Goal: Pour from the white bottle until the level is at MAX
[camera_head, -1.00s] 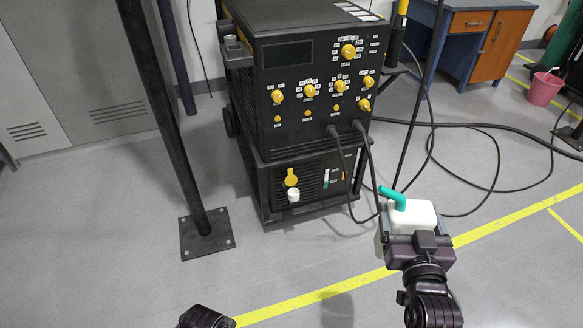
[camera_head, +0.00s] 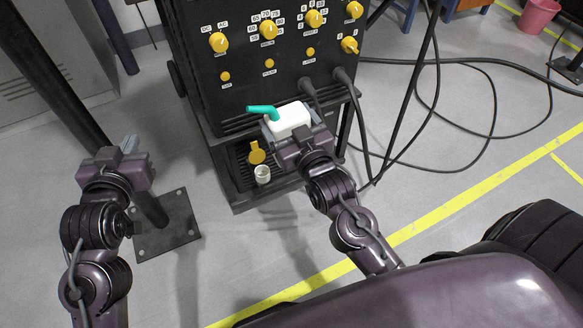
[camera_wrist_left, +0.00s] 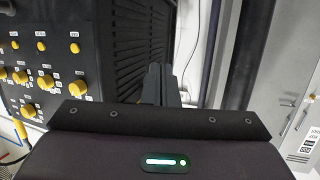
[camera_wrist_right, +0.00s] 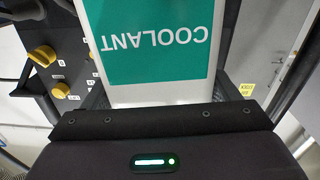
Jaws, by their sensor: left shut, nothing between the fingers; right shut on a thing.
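The white bottle (camera_head: 289,118) with its teal spout (camera_head: 264,111) is in my right gripper (camera_head: 291,126), in front of the black machine. Its spout points left, above and apart from the white filler neck (camera_head: 262,175); I cannot tell how far it is tilted. In the right wrist view the bottle (camera_wrist_right: 150,94) shows a green COOLANT label. The yellow cap (camera_head: 256,151) is beside the filler neck, which looks uncovered. The level gauge and its MAX mark are hidden behind my right gripper. My left gripper (camera_head: 127,145) is shut and empty, left of the machine.
The black machine (camera_head: 285,75) has several yellow knobs and cables at its front. A dark post on a base plate (camera_head: 165,225) stands close to my left arm. Cables (camera_head: 480,150) lie on the floor at right. A pink bucket (camera_head: 538,15) stands far right.

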